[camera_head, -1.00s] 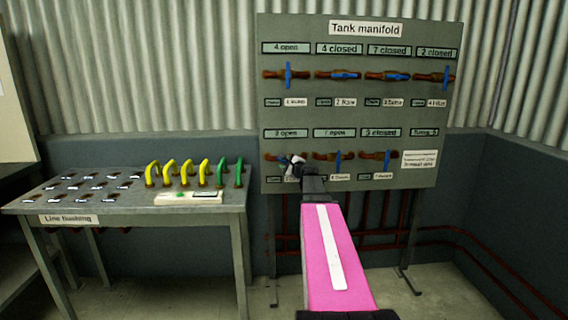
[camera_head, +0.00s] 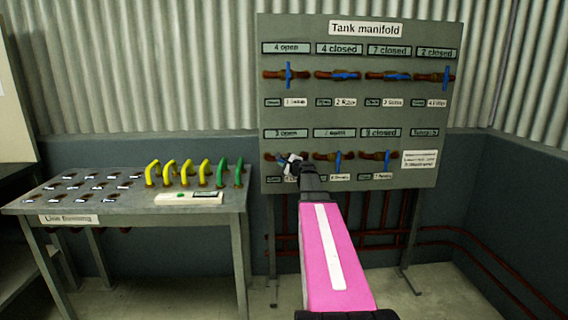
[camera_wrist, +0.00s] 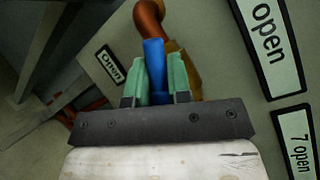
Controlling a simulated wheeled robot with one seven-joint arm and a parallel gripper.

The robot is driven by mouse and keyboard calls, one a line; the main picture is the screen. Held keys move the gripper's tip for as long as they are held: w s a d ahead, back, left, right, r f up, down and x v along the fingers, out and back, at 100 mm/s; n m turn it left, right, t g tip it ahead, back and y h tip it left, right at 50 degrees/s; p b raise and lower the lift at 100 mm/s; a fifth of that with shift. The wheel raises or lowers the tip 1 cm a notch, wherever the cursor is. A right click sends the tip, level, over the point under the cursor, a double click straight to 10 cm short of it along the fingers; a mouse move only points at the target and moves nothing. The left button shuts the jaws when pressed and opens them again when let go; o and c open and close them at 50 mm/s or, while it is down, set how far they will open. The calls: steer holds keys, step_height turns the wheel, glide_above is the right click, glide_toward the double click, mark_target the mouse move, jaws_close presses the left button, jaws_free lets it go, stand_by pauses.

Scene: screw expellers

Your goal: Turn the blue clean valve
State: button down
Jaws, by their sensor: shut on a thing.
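The Tank manifold board (camera_head: 390,118) carries two rows of brown-red pipe valves with blue handles. My gripper (camera_head: 287,160) is at the leftmost valve (camera_head: 270,157) of the lower row and partly covers it. In the wrist view, the green fingers of my gripper (camera_wrist: 161,68) are shut on the blue valve handle (camera_wrist: 153,50), one on each side. The brown pipe (camera_wrist: 148,18) shows just behind the handle. I cannot read the name tag under this valve, which my gripper partly hides. The sign above it (camera_head: 284,133) seems to read open.
Other blue handles stand close by: the lower middle valve (camera_head: 338,161) and the lower right valve (camera_head: 387,161). On the left, a Line bushing table (camera_head: 75,208) holds yellow and green bent pipes (camera_head: 183,172). Dark red pipes (camera_head: 470,265) run low along the wall.

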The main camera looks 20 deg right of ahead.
steer(key=shift+a+f+n+g+h, duration=0.1)
steer(key=shift+f+n+g+h, duration=0.15)
steer(key=shift+n, duration=0.35)
steer(key=shift+d+f+n+g+h, duration=0.15)
steer(key=shift+n+g, duration=0.2)
steer(key=shift+n, duration=0.25)
steer(key=shift+a+f+n+g+h, duration=0.1)
steer(key=shift+a+n+g+h, duration=0.15)
steer(key=shift+n, duration=0.35)
steer(key=shift+d, duration=0.1)
steer(key=c, duration=1.1)
jaws_free()
steer(key=shift+s, duration=0.1)
steer(key=v, duration=1)
steer(key=shift+s+d+r, duration=0.1)
steer(key=shift+s+r, duration=0.2)
